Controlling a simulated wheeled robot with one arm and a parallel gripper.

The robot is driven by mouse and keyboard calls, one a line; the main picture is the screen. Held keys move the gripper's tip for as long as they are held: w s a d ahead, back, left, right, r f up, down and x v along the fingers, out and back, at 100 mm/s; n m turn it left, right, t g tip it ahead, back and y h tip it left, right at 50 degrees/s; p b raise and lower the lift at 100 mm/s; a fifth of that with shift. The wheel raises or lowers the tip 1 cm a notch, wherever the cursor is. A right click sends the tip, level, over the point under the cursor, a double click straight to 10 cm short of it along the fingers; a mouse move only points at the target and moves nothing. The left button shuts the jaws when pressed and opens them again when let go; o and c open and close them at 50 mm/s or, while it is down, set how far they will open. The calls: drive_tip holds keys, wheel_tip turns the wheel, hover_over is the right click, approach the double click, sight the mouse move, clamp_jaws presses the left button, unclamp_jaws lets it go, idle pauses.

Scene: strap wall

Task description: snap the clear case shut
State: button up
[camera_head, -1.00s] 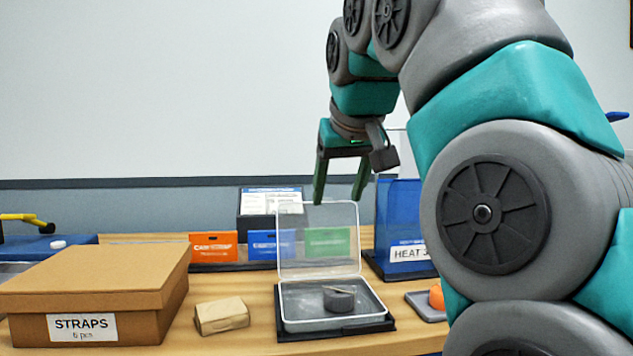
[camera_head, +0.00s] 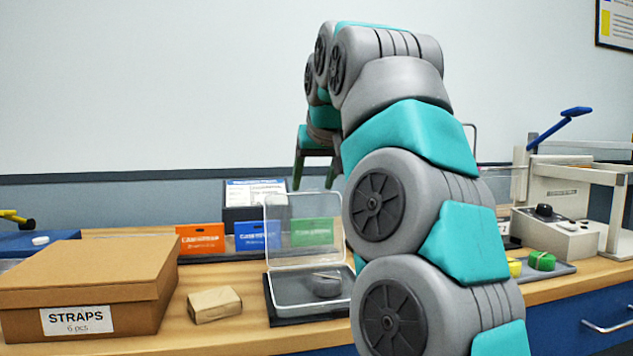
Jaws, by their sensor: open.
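The clear case (camera_head: 303,232) stands open on the wooden bench, its transparent lid upright at the back. Its base sits on a dark mat (camera_head: 283,320). A dark grey round item (camera_head: 326,285) lies in the base. My gripper (camera_head: 311,183) is open and empty, pointing down above and behind the upright lid. One finger is partly hidden by my arm. The right edge of the case is close to my arm in the picture and partly covered by it.
A cardboard STRAPS box (camera_head: 85,285) and a small tan block (camera_head: 214,305) stand left of the case. Orange (camera_head: 200,239), blue (camera_head: 257,236) and green (camera_head: 311,232) bins stand behind. A tray with a green roll (camera_head: 540,261) and a machine (camera_head: 555,235) are at right.

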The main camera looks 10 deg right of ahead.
drive_tip(key=shift+w+f, duration=0.15)
drive_tip(key=shift+w, duration=0.05)
drive_tip(key=shift+c, duration=0.3)
clamp_jaws()
idle(1.0)
